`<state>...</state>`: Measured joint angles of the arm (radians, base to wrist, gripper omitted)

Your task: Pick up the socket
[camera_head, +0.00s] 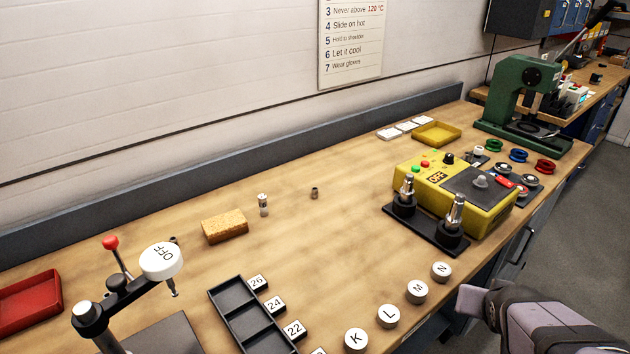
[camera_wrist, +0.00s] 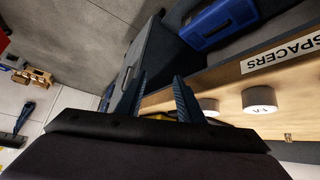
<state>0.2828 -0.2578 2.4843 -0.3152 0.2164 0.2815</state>
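A small metal cylinder with a light label (camera_head: 263,205) stands upright on the bench, right of a sponge. A shorter brown-grey cylinder (camera_head: 315,192) stands to its right. Either could be the socket; the picture is too small to tell. A small dark piece (camera_head: 174,240) is partly hidden behind the OFF-marked lever head. The black tray (camera_head: 240,306) beside the 26, 24 and 22 tags has empty visible compartments. My gripper (camera_wrist: 160,98) shows two separated fingers with nothing between them in the wrist view. In the head view my arm is at the lower right, well away from both cylinders.
The sponge (camera_head: 225,226) lies mid-bench. Knobs lettered K (camera_head: 356,340), L, M and N line the front edge. A yellow box (camera_head: 480,197) with two metal posts before it stands right, near a green press (camera_head: 515,90). Bare wood surrounds the cylinders.

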